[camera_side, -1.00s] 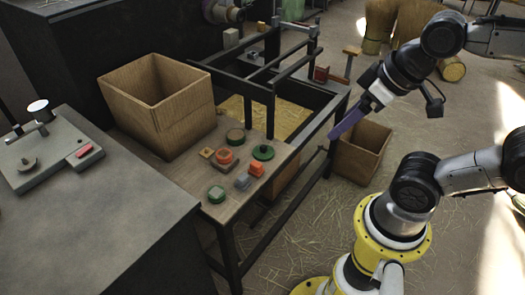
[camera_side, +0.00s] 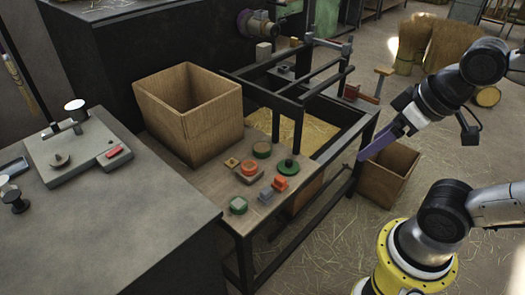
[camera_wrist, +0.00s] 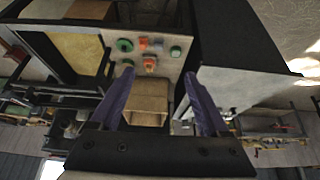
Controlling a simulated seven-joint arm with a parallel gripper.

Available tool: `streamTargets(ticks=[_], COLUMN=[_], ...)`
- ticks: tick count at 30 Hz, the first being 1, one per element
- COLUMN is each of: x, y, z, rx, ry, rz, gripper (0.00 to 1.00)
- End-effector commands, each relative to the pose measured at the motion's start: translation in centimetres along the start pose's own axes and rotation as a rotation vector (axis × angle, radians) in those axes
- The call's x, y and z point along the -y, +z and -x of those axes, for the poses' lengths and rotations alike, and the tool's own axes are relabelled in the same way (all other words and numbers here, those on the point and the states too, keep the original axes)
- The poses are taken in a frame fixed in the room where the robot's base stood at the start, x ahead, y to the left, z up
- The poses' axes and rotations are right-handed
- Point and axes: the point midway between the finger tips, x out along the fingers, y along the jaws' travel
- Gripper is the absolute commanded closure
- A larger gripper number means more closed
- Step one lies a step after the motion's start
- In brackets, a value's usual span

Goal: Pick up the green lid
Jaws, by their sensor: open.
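The green lid (camera_side: 288,167), dark and round with a small knob, lies on the wooden table beside an orange piece (camera_side: 280,184). What looks like the same lid shows at the upper left of the pieces in the wrist view (camera_wrist: 125,45). My gripper (camera_side: 364,157) has purple fingers and hangs in the air to the right of the table, apart from the lid. In the wrist view my gripper (camera_wrist: 158,74) has its fingers spread, with nothing held between them. Two other round green pieces are on the table, one near the front (camera_side: 238,205) and one farther back (camera_side: 262,149).
An orange round piece (camera_side: 249,169), a grey block (camera_side: 266,194) and a wooden square (camera_side: 231,163) lie close to the lid. A tall open wooden box (camera_side: 190,125) stands behind them. A dark frame (camera_side: 318,92) rises on the right. A grey bench (camera_side: 110,225) is at left.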

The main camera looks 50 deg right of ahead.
Motion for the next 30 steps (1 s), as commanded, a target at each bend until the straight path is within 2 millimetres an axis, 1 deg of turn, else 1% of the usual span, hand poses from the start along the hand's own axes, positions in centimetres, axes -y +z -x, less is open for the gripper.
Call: streamTargets(ticks=[8, 9, 12, 21, 23, 26, 29, 30], x=[0.0, 0.0, 0.0, 0.0, 0.0, 0.0, -0.2, -0.3], y=[0.0, 0.0, 0.0, 0.0, 0.0, -0.1, -1.7, -2.6], z=[0.0, 0.0, 0.0, 0.0, 0.0, 0.1, 1.0, 1.4], rx=[0.0, 0.0, 0.0, 0.0, 0.0, -0.006, -0.047, -0.064], ry=[0.0, 0.0, 0.0, 0.0, 0.0, 0.001, 0.003, 0.003], rz=[0.0, 0.0, 0.0, -0.006, -0.029, -0.112, -0.236, -0.291], gripper=[0.21, 0.22, 0.4, 0.4, 0.4, 0.4, 0.4, 0.4])
